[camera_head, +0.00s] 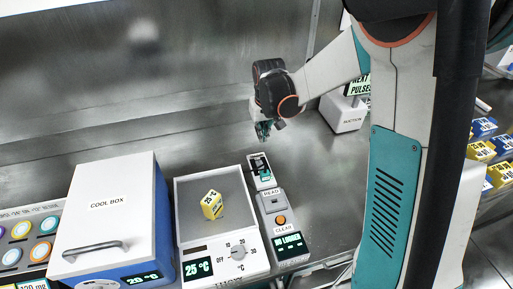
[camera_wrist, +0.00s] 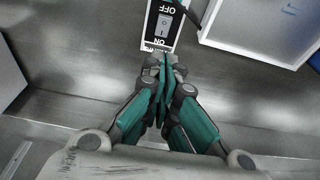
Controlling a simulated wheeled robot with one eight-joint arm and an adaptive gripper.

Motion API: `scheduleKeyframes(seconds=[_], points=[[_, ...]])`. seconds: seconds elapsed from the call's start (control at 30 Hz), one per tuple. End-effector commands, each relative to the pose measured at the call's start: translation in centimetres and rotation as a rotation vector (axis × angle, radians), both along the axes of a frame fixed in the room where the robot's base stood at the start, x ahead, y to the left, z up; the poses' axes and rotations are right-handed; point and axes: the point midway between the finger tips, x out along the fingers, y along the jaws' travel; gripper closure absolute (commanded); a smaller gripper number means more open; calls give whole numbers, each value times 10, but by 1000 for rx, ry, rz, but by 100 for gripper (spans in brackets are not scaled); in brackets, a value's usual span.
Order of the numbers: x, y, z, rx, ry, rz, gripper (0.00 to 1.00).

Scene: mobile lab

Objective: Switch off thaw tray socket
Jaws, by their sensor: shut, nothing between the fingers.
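The thaw tray (camera_head: 182,215) is a white unit with a grey plate, a dial and a lit 25 °C display. Its socket (camera_head: 266,180) is a small white block at the tray's right rear corner, with a black plug and cord. In the wrist view the socket (camera_wrist: 150,40) shows a rocker switch (camera_wrist: 164,26) between ON and OFF labels; I cannot tell which way the rocker is tipped. My gripper (camera_head: 264,138) is shut and empty, above and behind the socket. In the wrist view the closed fingertips (camera_wrist: 164,62) appear just beside the socket's ON end.
A yellow block (camera_head: 212,205) sits on the tray plate. A cool box (camera_head: 110,205) stands left of the tray. A reader with an orange button (camera_head: 281,219) is in front of the socket. A white suction box (camera_head: 343,112) stands behind right. Bare metal bench lies behind the tray.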

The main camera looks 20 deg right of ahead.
Motion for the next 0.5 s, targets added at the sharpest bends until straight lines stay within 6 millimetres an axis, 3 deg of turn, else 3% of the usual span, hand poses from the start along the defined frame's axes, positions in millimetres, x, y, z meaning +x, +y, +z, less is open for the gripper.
scheduleKeyframes(seconds=[0.5], points=[[2,0,-9,0,2,0,100]])
